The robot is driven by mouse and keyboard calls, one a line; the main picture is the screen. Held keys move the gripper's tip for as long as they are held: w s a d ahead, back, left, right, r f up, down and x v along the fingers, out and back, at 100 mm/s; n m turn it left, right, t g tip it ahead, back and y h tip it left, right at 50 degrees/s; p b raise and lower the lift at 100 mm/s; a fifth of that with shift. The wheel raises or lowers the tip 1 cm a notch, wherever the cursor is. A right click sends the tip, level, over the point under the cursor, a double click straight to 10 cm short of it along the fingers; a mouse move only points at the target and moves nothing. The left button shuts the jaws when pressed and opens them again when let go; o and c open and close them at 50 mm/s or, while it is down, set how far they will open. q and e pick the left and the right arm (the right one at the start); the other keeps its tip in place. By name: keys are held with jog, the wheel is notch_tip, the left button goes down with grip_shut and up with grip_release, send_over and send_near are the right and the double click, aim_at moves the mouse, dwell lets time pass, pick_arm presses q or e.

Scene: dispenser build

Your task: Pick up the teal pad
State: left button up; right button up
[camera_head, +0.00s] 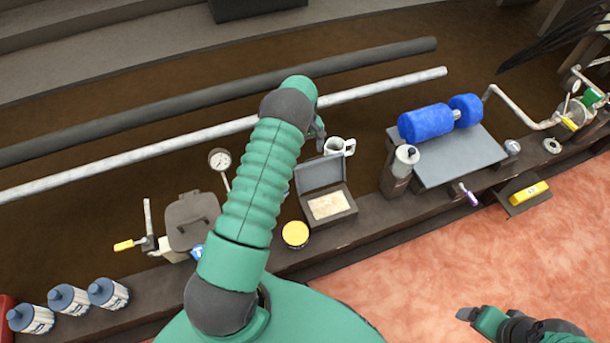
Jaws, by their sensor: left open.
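I cannot make out a teal pad in the head view; my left arm covers part of the bench. My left gripper (319,134) is small and partly hidden behind my own green arm, just left of a white mug. It is open, and I see nothing held in it. Below it stands an open grey box (322,176) with a tan, light-coloured slab (328,205) inside. My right gripper (470,315) is at the lower right, over the reddish floor, away from the bench; its jaws are not clear.
A white mug (340,146), yellow-topped round tin (295,234), gauge (220,160) and grey canister (400,168) stand on the narrow bench. A blue roller (426,122) lies on a grey plate (455,163). Several bottles (108,292) stand at the left. Two long pipes run behind.

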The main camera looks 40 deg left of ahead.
pick_arm(q)
notch_tip(320, 180, down, 4)
jog(key=shift+f+b, duration=0.25)
jog(key=shift+b, duration=0.3)
jog(key=f+b, duration=0.2)
jog(key=f, duration=0.1)
jog(key=f+b, duration=0.1)
jog(key=f, duration=0.1)
jog(key=shift+s+d+f, duration=0.1)
jog(key=shift+s+d, duration=0.15)
jog(key=shift+d, duration=0.05)
pick_arm(e)
jog(key=s+x, duration=0.1)
jog(key=x, duration=0.4)
pick_arm(q)
jog(key=shift+c, duration=0.4)
jog(key=c, duration=1.5)
notch_tip(320, 180, up, 18)
jog(key=p, duration=0.7)
jog(key=shift+r, duration=0.2)
jog(key=shift+c, duration=0.2)
pick_arm(e)
jog(key=w+v, duration=0.1)
jog(key=v, duration=0.6)
jog(key=shift+w, duration=0.2)
jog(key=shift+r, duration=0.1)
pick_arm(q)
jog(key=o, duration=0.8)
jog(key=c, duration=0.5)
